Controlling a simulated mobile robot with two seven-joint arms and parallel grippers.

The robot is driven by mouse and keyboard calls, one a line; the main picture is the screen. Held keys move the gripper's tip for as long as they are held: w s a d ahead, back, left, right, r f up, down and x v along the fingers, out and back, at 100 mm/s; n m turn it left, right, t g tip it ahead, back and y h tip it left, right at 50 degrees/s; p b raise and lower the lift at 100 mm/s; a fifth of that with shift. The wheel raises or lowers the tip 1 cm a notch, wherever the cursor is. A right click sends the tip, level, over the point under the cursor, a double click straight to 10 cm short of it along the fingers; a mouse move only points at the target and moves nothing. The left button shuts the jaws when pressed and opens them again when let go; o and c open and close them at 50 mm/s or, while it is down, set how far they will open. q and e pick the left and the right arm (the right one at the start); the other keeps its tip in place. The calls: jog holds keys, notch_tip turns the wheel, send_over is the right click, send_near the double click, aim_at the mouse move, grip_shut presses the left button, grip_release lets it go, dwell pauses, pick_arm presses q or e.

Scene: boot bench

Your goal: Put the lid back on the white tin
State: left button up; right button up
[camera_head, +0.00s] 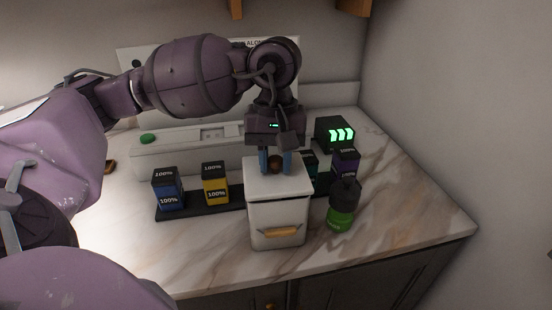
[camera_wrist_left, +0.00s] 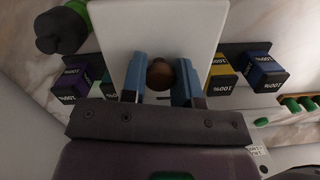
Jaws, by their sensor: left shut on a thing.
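The white tin (camera_head: 278,225) stands on the marble counter, with a tan handle or label on its front. Its square white lid (camera_head: 290,187) is level over the tin's top and lines up closely with it. I cannot tell whether a small gap remains between them. My left gripper (camera_head: 275,162) points down from above, shut on the lid's round brown knob. In the left wrist view the blue fingers (camera_wrist_left: 160,84) stand on either side of the knob (camera_wrist_left: 160,73), and the lid (camera_wrist_left: 165,35) hides the tin. My right gripper is not in view.
A dark rack (camera_head: 233,200) behind the tin holds blue (camera_head: 168,188) and yellow (camera_head: 215,184) blocks marked 100%. A green bottle with a dark top (camera_head: 341,212) stands close to the tin's right. The counter (camera_head: 425,220) is clear at far right.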

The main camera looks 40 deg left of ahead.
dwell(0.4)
pick_arm(q)
jog(key=o, duration=1)
jog(key=shift+o, duration=0.5)
jog(key=o, duration=0.4)
jog(key=shift+r, duration=0.1)
jog(key=shift+r+p, duration=1.15)
jog(key=shift+r, duration=2.3)
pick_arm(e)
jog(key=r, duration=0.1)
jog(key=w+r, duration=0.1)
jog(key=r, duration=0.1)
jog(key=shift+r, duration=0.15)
